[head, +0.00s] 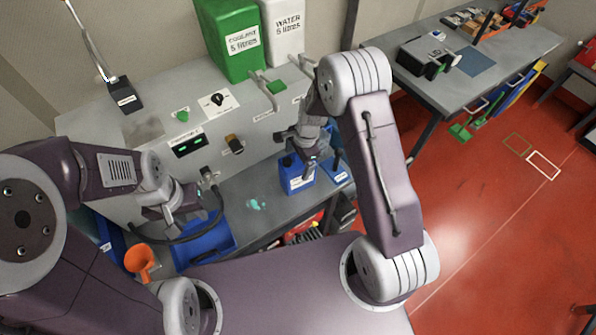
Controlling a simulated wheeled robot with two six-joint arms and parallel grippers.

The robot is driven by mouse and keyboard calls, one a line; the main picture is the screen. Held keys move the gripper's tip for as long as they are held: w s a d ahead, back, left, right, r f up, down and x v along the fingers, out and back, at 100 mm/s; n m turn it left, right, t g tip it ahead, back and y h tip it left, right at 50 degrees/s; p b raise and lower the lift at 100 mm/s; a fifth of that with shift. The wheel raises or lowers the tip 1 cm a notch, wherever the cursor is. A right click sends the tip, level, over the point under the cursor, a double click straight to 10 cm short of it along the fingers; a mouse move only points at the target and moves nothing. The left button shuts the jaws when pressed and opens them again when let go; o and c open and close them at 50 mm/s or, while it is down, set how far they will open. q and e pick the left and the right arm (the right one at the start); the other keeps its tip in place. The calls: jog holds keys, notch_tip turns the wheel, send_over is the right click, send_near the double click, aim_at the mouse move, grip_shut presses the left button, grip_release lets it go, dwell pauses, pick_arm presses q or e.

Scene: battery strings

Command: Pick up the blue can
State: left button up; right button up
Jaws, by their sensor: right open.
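The blue can (297,182) stands on the grey bench shelf (262,186) near the middle of the head view. It has a white label on its front. My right gripper (308,168) is open, pointing down at the can's top and right side, and hides part of it. I cannot tell whether the fingers touch the can. My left gripper (182,208) is over the left part of the bench, well apart from the can. Its fingers are too unclear to tell open from shut.
Another blue labelled item (340,172) is close on the can's right. A grey control panel (190,140) rises behind, with a green container (232,45) and white water container (283,30) above. A larger blue container (205,246) and orange funnel (140,258) are at left. Teal spots (256,204) mark the shelf.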

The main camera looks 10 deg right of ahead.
jog(key=shift+a, duration=0.1)
jog(key=shift+c, duration=0.3)
jog(key=shift+w, duration=0.2)
jog(key=c, duration=0.5)
jog(key=shift+f, duration=0.1)
jog(key=c, duration=0.5)
pick_arm(q)
jog(key=shift+w, duration=0.2)
pick_arm(e)
jog(key=c, duration=0.9)
